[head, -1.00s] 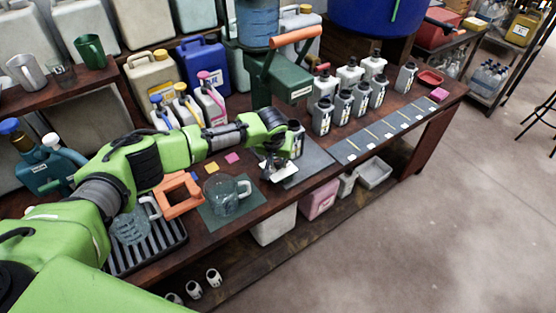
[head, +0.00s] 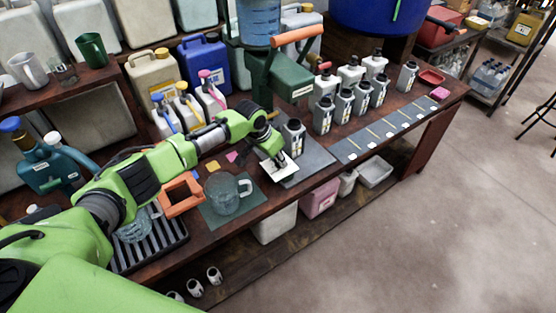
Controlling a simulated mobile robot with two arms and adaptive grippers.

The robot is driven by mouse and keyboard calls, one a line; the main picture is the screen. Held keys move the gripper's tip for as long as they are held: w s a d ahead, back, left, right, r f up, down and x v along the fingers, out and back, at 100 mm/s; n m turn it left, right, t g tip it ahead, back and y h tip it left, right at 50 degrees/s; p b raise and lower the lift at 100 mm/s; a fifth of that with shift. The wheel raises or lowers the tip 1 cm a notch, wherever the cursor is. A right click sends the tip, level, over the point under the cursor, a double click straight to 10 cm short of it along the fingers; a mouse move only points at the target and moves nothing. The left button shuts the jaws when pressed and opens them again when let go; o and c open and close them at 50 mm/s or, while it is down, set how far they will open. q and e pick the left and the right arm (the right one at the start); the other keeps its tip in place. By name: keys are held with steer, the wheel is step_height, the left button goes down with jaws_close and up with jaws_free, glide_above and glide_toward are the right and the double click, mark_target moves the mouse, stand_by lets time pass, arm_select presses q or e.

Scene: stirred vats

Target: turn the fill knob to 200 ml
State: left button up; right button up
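The green filling stand (head: 283,82) with an orange lever (head: 297,36) and a clear blue-filled tank (head: 259,25) stands at the back of the bench in the head view. I cannot make out a fill knob or a 200 ml mark. My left gripper (head: 272,152) is low in front of the stand, over the left part of a grey mat (head: 318,160). A small white plate (head: 281,168) with a dark mark is just in front of it. A grey bottle (head: 293,139) stands close to its right. The fingertips are too small and covered to read. My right gripper is out of view.
Several grey bottles (head: 344,106) stand to the right behind a marked grey strip (head: 385,131). A glass jug (head: 226,194) and an orange frame (head: 180,195) stand left of the mat. Another glass jug (head: 133,228) is on a black rack (head: 150,246), partly behind my arm.

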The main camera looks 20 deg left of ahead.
arm_select(q)
steer(key=m+b, duration=0.2)
steer(key=m+h+b, duration=0.1)
steer(key=shift+w+a+f+m+g, duration=0.1)
steer(key=shift+f+m+g, duration=0.2)
steer(key=shift+g, duration=0.1)
steer(key=shift+c, duration=0.2)
steer(key=m+b, duration=0.2)
steer(key=shift+w+r+m+g+h+b, duration=0.1)
steer(key=shift+m+g+h+b, duration=0.2)
steer(key=shift+h+b, duration=0.1)
steer(key=shift+r+m+g+b, duration=0.15)
steer(key=shift+m+g+b, duration=0.15)
steer(key=shift+m+b, duration=0.25)
steer(key=shift+a, duration=0.1)
steer(key=o, duration=1.1)
steer(key=shift+o, duration=0.2)
